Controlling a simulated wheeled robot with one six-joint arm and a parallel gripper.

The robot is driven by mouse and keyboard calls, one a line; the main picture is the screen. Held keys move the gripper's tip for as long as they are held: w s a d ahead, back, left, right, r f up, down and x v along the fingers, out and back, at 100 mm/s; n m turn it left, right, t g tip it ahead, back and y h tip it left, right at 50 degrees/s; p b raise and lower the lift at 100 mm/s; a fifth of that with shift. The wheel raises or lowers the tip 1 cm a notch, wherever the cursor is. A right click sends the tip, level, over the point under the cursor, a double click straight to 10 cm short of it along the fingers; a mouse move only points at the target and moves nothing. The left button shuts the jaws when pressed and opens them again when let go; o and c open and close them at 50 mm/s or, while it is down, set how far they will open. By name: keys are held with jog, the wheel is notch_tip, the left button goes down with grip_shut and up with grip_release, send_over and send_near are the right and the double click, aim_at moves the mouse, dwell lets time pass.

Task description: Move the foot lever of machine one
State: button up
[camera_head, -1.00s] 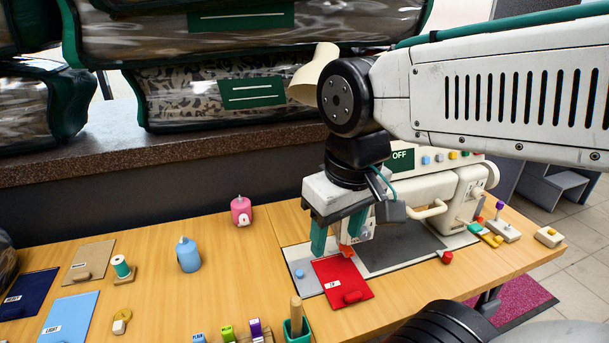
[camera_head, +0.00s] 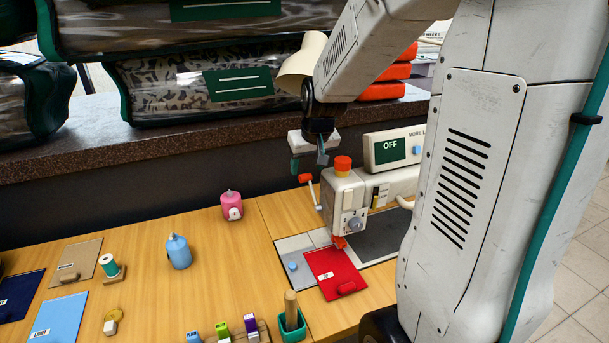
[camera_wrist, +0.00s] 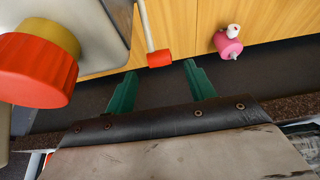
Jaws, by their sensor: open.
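The sewing machine (camera_head: 348,198) stands at the right of the wooden table, with a green OFF display (camera_head: 389,151) behind it. A thin light lever (camera_head: 312,192) with a red tip sticks out at the left side of its head. It also shows in the wrist view (camera_wrist: 158,58). My gripper (camera_head: 305,168) is high beside the machine head, partly hidden. In the wrist view my gripper (camera_wrist: 157,67) is open and empty; the lever's red tip appears between and just past its teal fingertips. I cannot tell the depth gap.
A red knob (camera_head: 342,163) tops the machine head, close by the gripper in the wrist view (camera_wrist: 40,70). A red cloth (camera_head: 335,272) lies under the needle. A pink bottle (camera_head: 231,205) and blue bottle (camera_head: 179,252) stand left. Bagged comforters (camera_head: 210,85) lie on the ledge behind.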

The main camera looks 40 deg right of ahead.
aim_at(305, 175)
jog(key=x, duration=0.5)
jog(key=shift+c, duration=0.3)
grip_shut()
